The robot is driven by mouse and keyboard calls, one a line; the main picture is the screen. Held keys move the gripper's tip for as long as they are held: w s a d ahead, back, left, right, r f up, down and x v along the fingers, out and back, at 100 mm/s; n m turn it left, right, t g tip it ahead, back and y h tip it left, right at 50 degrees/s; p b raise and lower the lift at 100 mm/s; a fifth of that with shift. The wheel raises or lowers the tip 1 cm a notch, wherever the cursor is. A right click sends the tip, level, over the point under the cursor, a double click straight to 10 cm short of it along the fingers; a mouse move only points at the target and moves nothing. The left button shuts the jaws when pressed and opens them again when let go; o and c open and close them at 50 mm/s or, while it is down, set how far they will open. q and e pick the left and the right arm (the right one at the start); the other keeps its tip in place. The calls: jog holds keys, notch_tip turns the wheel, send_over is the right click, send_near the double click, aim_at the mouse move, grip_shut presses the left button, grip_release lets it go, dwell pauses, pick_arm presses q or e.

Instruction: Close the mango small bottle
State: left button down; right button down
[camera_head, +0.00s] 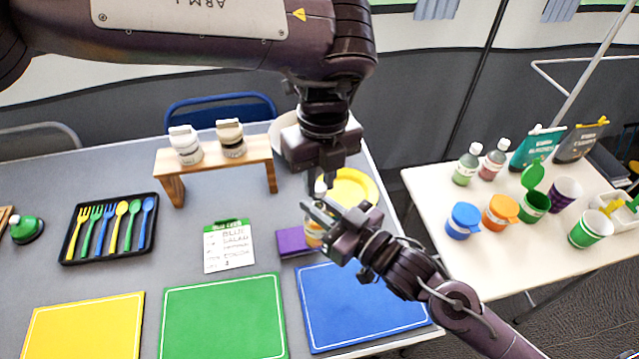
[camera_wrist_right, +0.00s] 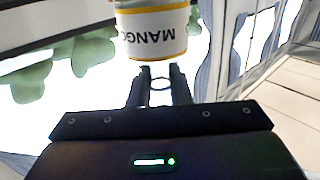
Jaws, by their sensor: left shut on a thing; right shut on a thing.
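The mango small bottle (camera_head: 313,238), with a white and orange label, is held above the table near the purple block. In the right wrist view the bottle (camera_wrist_right: 152,32) shows its MANGO label upside down at the top edge. My right gripper (camera_head: 322,212) is shut on the bottle from the right; its fingers (camera_wrist_right: 160,78) show in the wrist view. My left gripper (camera_head: 322,181) points down directly above it, shut on a small white cap (camera_head: 320,187). The cap is mostly hidden, and I cannot tell whether it touches the bottle's neck.
A yellow plate (camera_head: 352,187) and a purple block (camera_head: 292,242) lie close by. Green (camera_head: 222,318) and blue (camera_head: 357,308) mats lie in front. A white side table (camera_head: 430,185) holds cups and bottles.

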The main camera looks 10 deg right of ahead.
aim_at(318, 187)
pick_arm(q)
jog(key=shift+f, duration=0.1)
jog(key=shift+f, duration=0.8)
jog(key=shift+s+a+f, duration=0.1)
jog(key=shift+f, duration=0.75)
dwell(0.7)
jog(key=shift+r, duration=0.45)
jog(key=shift+f, duration=0.65)
dwell(2.0)
jog(key=shift+r, duration=0.15)
jog(key=shift+r, duration=0.3)
jog(key=shift+r, duration=0.45)
dwell(0.7)
